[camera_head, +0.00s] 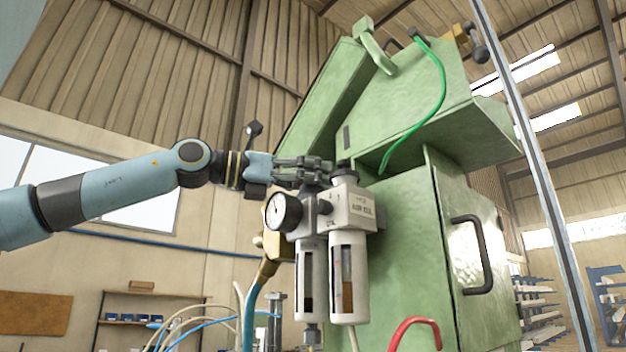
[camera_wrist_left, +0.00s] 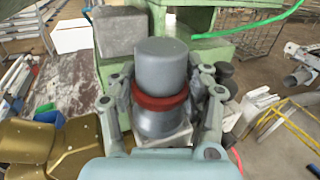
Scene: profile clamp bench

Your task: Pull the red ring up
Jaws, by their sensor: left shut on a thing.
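The red ring (camera_wrist_left: 160,100) shows in the left wrist view as a band around a grey knob (camera_wrist_left: 162,66). The knob tops the air filter unit (camera_head: 352,207) on the green machine. My left gripper (camera_head: 318,163) reaches in from the left at the top of the unit. In the left wrist view its fingers (camera_wrist_left: 163,98) stand on both sides of the knob at the ring's height, shut on the knob. In the head view the gripper hides the ring. My right gripper is not in view.
The green machine (camera_head: 405,220) rises behind the unit. A round pressure gauge (camera_head: 283,212) sticks out at the unit's left. A green hose (camera_head: 440,90) hangs above right. A black handle (camera_head: 470,255) juts from the machine's door. Hoses (camera_head: 250,310) rise at lower left.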

